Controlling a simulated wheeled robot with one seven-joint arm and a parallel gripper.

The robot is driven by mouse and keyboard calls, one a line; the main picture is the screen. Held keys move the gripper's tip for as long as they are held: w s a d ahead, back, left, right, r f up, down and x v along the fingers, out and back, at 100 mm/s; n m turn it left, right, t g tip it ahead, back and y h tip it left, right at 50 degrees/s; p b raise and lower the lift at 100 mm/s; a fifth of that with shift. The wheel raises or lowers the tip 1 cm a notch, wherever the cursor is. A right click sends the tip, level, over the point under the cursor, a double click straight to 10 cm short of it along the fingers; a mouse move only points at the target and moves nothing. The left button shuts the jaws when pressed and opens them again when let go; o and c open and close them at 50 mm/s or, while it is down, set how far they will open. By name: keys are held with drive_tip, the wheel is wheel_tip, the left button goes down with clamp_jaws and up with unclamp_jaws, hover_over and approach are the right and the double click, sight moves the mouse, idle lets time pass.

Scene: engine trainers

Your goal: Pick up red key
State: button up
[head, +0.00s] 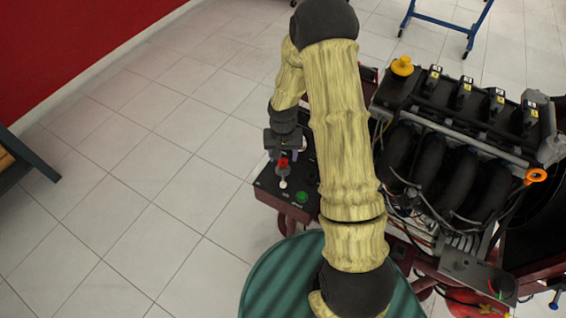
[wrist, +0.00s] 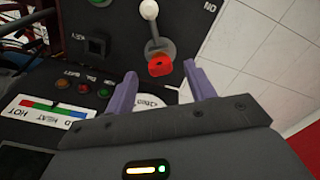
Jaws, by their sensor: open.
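The red key (head: 283,162) shows as a small red piece at the control panel, just below my gripper (head: 284,143) in the head view. In the wrist view the red key (wrist: 159,66) has a small dark hole and stands by a grey plate with a white-knobbed lever (wrist: 149,10). My gripper (wrist: 160,80) is open, with one purple-grey finger on each side of the key near the tips. I see gaps between the key and both fingers, and nothing is held. How deep the key sits between the fingers is unclear.
The engine (head: 450,150) stands to the right of my arm. A green button (head: 302,196) is on the panel. Tiled floor (head: 130,180) at left is clear.

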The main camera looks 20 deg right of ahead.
sight(283, 164)
wheel_tip(283, 164, down, 2)
drive_tip(key=shift+f, duration=0.25)
drive_tip(key=shift+c, duration=0.4)
drive_tip(key=c, duration=1)
